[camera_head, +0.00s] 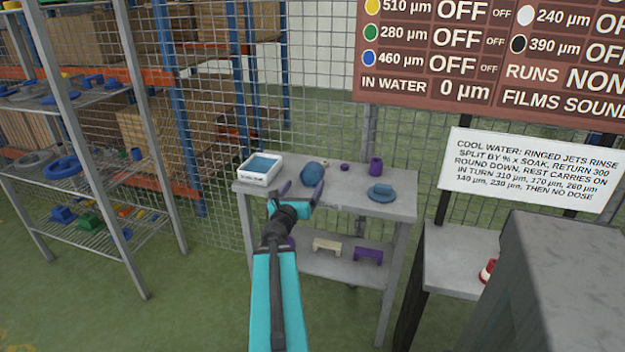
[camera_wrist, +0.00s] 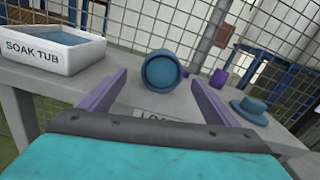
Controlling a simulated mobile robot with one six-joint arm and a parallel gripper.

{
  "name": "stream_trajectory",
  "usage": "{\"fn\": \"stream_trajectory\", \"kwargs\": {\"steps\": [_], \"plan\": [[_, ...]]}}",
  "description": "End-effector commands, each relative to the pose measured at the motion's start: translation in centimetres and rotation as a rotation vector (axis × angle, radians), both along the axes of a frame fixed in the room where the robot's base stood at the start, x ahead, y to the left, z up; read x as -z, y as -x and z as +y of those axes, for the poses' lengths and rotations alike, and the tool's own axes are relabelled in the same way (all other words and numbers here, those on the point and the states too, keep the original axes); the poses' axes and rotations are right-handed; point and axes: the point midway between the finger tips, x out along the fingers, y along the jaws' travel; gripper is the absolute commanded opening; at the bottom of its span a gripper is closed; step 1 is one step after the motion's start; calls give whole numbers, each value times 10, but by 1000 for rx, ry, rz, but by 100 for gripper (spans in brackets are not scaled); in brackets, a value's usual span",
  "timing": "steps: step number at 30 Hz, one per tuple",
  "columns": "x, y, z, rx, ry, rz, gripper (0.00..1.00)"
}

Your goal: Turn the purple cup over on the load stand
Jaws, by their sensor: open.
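The purple cup (camera_head: 376,166) stands on the load stand (camera_head: 340,198) at the back right, its axis upright. I cannot tell which end is its mouth. It also shows in the wrist view (camera_wrist: 218,78), small, beyond the right finger. My gripper (camera_head: 301,192) is open and empty at the stand's front edge, left of the cup and well apart from it. In the wrist view its two purple fingers (camera_wrist: 159,80) spread on either side of a round blue piece (camera_wrist: 163,71) farther back on the stand. The stand's label is partly hidden by my gripper.
A white soak tub (camera_head: 260,171) stands at the stand's left end. A blue hat-shaped piece (camera_head: 381,193) lies in front of the purple cup. A small purple piece (camera_head: 345,167) lies left of the cup. Wire mesh closes the back. A storage rack (camera_head: 150,190) stands left.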

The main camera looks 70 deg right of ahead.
Motion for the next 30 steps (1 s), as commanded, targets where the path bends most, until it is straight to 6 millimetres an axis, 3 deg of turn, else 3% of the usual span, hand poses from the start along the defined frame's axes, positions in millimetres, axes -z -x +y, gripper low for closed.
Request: {"fn": "stream_trajectory", "kwargs": {"steps": [30], "plan": [[-1, -2, -24, -1, 1, -1, 83]]}}
